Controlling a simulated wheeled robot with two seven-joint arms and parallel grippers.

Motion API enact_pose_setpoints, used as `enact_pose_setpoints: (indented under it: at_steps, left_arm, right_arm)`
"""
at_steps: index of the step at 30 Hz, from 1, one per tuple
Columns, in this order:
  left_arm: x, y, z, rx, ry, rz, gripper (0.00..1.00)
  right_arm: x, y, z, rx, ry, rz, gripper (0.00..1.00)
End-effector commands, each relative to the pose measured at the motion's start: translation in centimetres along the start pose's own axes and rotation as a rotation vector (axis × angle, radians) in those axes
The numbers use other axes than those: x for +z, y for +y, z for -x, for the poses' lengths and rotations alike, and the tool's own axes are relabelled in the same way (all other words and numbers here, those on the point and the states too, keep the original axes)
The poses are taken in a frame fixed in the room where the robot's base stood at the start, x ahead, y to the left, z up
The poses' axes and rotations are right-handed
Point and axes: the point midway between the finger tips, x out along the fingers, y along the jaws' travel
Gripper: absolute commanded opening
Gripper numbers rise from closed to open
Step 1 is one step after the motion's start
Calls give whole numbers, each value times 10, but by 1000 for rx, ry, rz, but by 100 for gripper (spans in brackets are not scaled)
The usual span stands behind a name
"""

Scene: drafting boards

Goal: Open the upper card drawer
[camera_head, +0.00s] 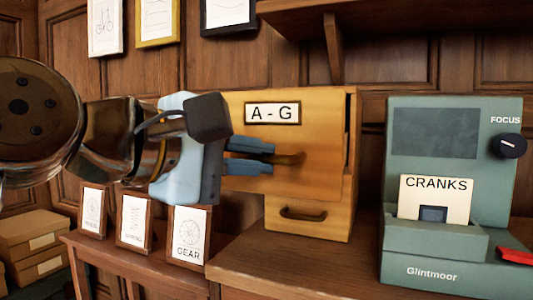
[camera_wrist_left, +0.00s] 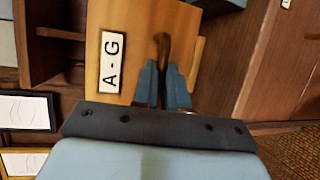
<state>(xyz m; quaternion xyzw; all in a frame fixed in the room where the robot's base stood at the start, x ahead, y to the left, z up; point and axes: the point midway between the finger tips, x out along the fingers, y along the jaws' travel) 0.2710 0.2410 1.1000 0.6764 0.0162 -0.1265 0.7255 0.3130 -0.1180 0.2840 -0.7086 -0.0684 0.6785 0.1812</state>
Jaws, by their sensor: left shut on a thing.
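The wooden card cabinet (camera_head: 354,150) stands on the bench. Its upper card drawer (camera_head: 325,125), labelled A-G, stands out in front of the lower drawer (camera_head: 310,228), so it is at least partly open. My left gripper (camera_head: 270,157) is shut on the upper drawer's dark curved handle (camera_head: 292,158). In the left wrist view the fingers (camera_wrist_left: 162,85) close around the handle (camera_wrist_left: 162,45), beside the A-G label (camera_wrist_left: 112,62). The drawer's inside is hidden. My right gripper is in neither view.
A green Glintmoor machine (camera_head: 440,255) with a CRANKS card (camera_head: 435,190) stands close to the cabinet's right. Small framed cards, one reading GEAR (camera_head: 188,235), stand at the lower left. A wooden shelf (camera_head: 400,15) overhangs the back.

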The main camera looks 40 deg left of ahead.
Motion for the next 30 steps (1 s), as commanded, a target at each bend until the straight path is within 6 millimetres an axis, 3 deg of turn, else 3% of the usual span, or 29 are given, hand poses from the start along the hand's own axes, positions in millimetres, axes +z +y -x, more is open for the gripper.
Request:
enact_pose_setpoints:
  at_steps: [9, 24, 25, 29, 30]
  left_arm:
    - [9, -6, 22, -3, 0, 1, 0]
    - [11, -7, 25, -4, 0, 1, 0]
    - [11, -7, 25, -4, 0, 1, 17]
    - [11, -7, 26, -3, 0, 1, 37]
    - [11, -7, 26, -3, 0, 1, 38]
  right_arm:
    - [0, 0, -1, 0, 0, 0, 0]
    - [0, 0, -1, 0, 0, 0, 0]
    - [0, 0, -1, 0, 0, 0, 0]
    - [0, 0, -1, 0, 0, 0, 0]
    - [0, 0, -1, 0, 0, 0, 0]
